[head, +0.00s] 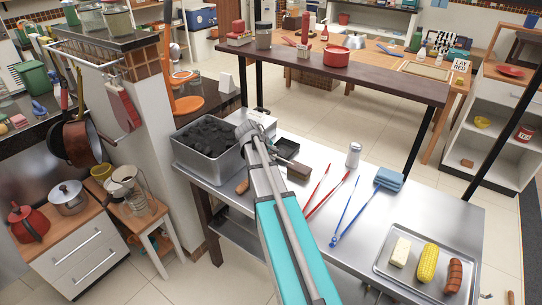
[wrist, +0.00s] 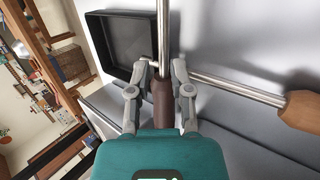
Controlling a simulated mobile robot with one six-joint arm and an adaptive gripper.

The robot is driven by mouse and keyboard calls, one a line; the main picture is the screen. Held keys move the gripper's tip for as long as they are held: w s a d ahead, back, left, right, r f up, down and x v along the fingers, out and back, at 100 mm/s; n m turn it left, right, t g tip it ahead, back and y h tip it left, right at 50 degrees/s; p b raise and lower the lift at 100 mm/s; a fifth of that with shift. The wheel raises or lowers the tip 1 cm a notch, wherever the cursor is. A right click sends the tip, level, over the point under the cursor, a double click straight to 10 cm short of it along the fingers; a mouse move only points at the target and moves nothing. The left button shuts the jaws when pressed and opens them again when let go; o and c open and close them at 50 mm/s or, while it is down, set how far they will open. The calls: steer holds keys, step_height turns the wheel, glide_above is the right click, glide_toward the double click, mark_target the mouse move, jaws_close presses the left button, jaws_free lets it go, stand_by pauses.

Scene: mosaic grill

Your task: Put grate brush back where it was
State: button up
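My gripper (wrist: 163,74) has its fingers on both sides of a dark brown handle (wrist: 162,105) and looks shut on it. A metal shaft runs from this handle to the top of the wrist view. This looks like the grate brush; in the head view its brown head (head: 298,172) shows just right of my arm, over or on the steel table (head: 335,152). My arm hides most of the brush and the gripper in the head view. I cannot tell whether the brush touches the table.
A black square pan (head: 285,147) lies close by; a metal rod with a wooden handle (wrist: 302,108) seems to belong to it. A metal bin of charcoal (head: 208,172) stands left. Tongs (head: 328,190), a shaker (head: 353,154) and a food tray (head: 382,270) are at right.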

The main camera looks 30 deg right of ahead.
steer(key=shift+p+v, duration=1.2)
steer(key=shift+v, duration=0.3)
steer(key=w+p+v, duration=0.1)
steer(key=p+v, duration=0.6)
steer(key=v, duration=0.2)
steer(key=shift+s+r, duration=0.2)
steer(key=shift+s, duration=0.25)
steer(key=s+a+f+m+y, duration=0.1)
steer(key=s+a+y, duration=0.1)
steer(key=s+a, duration=0.3)
steer(key=s+a+f+m+y, duration=0.1)
steer(key=s+a+y, duration=0.2)
steer(key=a, duration=0.8)
steer(key=s+a+f+m+g+y, duration=0.1)
steer(key=s+a+m+y, duration=0.1)
steer(key=s+a, duration=0.5)
steer(key=shift+a+f, duration=0.4)
steer(key=shift+a, duration=0.4)
steer(key=shift+s, duration=0.15)
